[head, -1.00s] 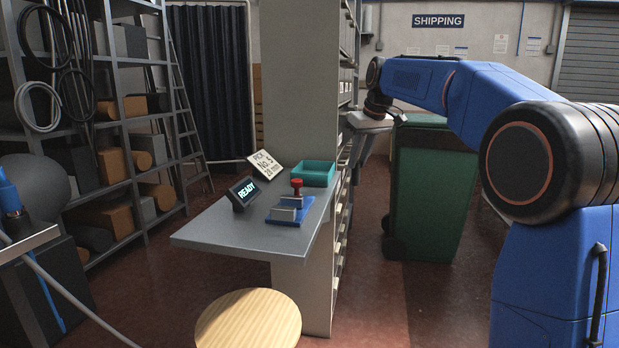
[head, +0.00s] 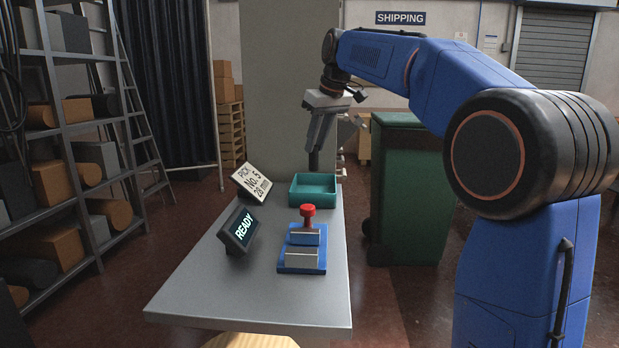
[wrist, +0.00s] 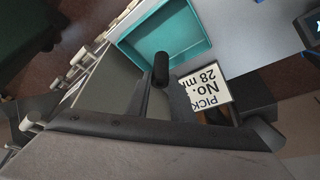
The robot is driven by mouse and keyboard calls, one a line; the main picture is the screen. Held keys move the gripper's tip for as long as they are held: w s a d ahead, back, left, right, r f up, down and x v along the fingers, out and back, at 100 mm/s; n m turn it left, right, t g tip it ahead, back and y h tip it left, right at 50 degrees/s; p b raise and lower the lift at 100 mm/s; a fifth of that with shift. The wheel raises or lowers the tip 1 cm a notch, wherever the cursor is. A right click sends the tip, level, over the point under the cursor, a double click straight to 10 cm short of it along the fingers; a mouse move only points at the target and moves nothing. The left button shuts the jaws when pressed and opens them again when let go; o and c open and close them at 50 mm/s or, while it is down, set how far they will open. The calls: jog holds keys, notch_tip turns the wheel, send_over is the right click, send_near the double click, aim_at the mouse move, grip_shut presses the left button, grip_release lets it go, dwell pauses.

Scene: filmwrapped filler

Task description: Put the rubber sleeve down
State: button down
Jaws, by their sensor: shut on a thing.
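My gripper (head: 316,146) is shut on a dark rubber sleeve (head: 314,161) and holds it upright in the air, near the far end of the grey bench. In the wrist view the sleeve (wrist: 161,72) shows as a short black cylinder just past the teal tray's near edge in the picture. The teal tray (head: 312,200) is open and looks empty. In the head view the sleeve hangs above and behind it. The wrist view also shows the tray (wrist: 122,43). The fingertips are only partly visible.
A green bin (head: 408,190) stands right of the bench. The bench's front part is clear.

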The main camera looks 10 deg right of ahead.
aim_at(317, 164)
jog(key=shift+f, duration=3.75)
jog(key=c, duration=1.5)
grip_release()
jog(key=shift+f, duration=0.1)
jog(key=shift+c, duration=0.2)
jog(key=v, duration=1.2)
